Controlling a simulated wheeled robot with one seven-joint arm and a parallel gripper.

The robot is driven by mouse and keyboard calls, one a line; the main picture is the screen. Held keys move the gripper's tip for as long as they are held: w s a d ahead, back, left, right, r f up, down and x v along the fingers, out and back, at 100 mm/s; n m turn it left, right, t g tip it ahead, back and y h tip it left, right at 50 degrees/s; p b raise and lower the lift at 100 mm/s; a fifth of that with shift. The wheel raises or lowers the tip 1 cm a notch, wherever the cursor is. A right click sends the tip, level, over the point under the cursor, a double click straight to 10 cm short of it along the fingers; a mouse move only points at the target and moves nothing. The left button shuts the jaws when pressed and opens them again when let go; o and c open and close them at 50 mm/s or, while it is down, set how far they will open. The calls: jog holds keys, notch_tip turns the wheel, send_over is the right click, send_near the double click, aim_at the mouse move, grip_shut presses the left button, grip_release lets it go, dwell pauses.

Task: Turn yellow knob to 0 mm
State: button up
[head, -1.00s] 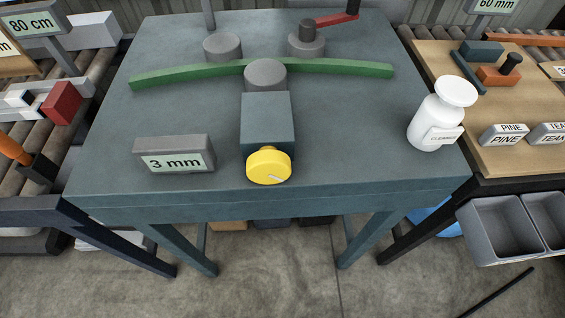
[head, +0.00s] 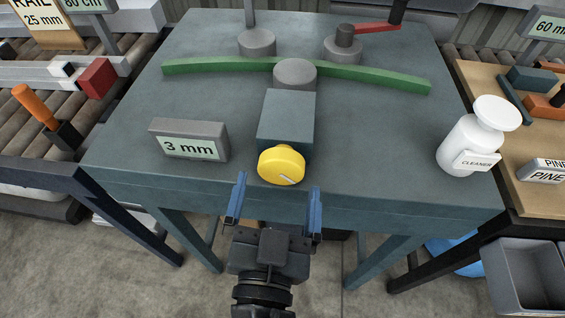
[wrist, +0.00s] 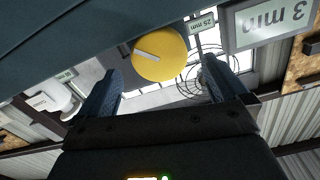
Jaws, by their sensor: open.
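The yellow knob (head: 281,165) is on the front of a blue-grey block (head: 287,115) at the table's front edge. A pale pointer line on its face points to the lower right in the head view. A grey display (head: 189,140) left of it reads 3 mm. My gripper (head: 274,198) is open and empty just in front of and below the knob, its two blue fingers apart and not touching it. In the wrist view the knob (wrist: 160,54) shows ahead, between the fingertips and beyond them; the display (wrist: 270,22) appears upside down.
A curved green strip (head: 200,65) runs behind the block among grey rollers (head: 295,73). A white cleaner bottle (head: 477,137) stands at the table's right. The tabletop around the knob is clear.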

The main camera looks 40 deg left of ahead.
aim_at(279, 173)
jog(key=p+x, duration=0.1)
jog(key=x, duration=0.4)
jog(key=shift+s, duration=0.1)
jog(key=c, duration=1)
jog(key=shift+o, duration=0.2)
jog(key=shift+n, duration=0.3)
jog(key=shift+n+b, duration=0.4)
jog(key=shift+n, duration=2.4)
